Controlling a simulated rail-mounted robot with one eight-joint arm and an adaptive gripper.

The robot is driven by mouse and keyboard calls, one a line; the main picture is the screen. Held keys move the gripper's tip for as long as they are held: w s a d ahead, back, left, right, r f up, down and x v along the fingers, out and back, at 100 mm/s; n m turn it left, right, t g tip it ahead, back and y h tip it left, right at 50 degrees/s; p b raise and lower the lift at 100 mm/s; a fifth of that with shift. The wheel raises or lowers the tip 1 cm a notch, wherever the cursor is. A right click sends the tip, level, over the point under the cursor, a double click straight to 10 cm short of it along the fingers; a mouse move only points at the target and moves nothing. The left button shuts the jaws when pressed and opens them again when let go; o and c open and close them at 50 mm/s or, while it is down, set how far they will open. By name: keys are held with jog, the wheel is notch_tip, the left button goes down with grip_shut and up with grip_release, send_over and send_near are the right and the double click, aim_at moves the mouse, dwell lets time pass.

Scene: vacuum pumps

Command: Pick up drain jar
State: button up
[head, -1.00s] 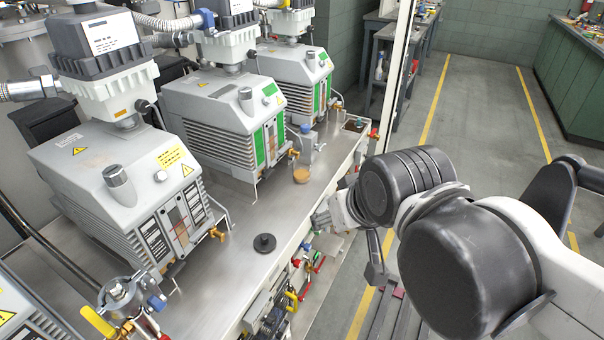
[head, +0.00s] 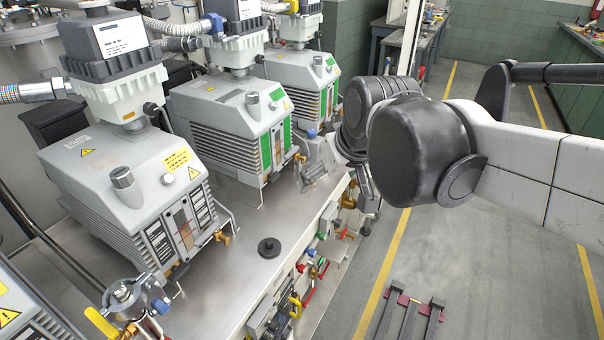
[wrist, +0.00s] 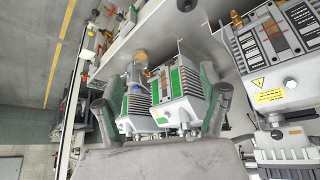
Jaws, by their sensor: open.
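In the wrist view, the drain jar (wrist: 139,58) is a small round jar with amber contents. It stands on the metal bench near its edge, by the front of a pump (wrist: 178,80). My gripper (wrist: 152,87) is open, its two dark fingers spread wide, with nothing between them touching the jar. The jar shows between the fingers, nearer the left one, and further off. In the head view my gripper (head: 314,168) is over the bench edge by the middle pump (head: 235,120), and it hides the jar.
Several grey pumps stand in a row on the metal bench (head: 225,275). A black round fitting (head: 269,248) lies on the bench top. Colored valves and pipes (head: 312,268) line the bench's front side. The floor (head: 440,240) to the right is largely clear.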

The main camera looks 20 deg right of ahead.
jog(key=w+d+n, duration=0.1)
jog(key=w+d, duration=0.2)
jog(key=w, duration=0.9)
jog(key=w+d+f+n+g+y, duration=0.1)
jog(key=w+d+f, duration=0.2)
jog(key=w+f, duration=0.5)
jog(key=w+d+f+n+g, duration=0.1)
jog(key=w+d+f, duration=0.3)
jog(key=w, duration=0.8)
jog(key=shift+n+g+y, duration=0.3)
jog(key=shift+n+y, duration=0.1)
jog(key=shift+n, duration=0.4)
jog(key=w+d+x, duration=0.1)
jog(key=x, duration=0.6)
jog(key=w+d+b+x, duration=0.1)
jog(key=d+x, duration=0.1)
jog(key=x, duration=0.6)
jog(key=d+b+x, duration=0.1)
jog(key=x, duration=0.7)
jog(key=shift+w+d, duration=0.15)
jog(key=shift+w, duration=0.3)
jog(key=c, duration=1.5)
jog(key=shift+o, duration=0.2)
jog(key=shift+r, duration=0.1)
jog(key=shift+s+d+r, duration=0.25)
jog(key=shift+r, duration=0.05)
jog(key=s+d+r, duration=0.7)
jog(key=s+d, duration=0.2)
jog(key=shift+s+r, duration=0.15)
jog(key=shift+s, duration=0.25)
